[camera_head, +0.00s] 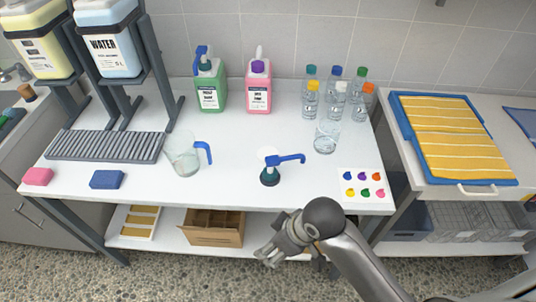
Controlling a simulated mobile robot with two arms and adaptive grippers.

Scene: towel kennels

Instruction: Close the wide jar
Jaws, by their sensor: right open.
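A short, clear, wide jar (326,138) stands on the white table, in front of the small bottles and right of centre. I cannot make out a lid on it. My left gripper is not in view.
A clear jug (183,157) with a blue handle stands left. Green (210,88) and pink (258,90) bottles stand at the back. The table between jug and pump is clear.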

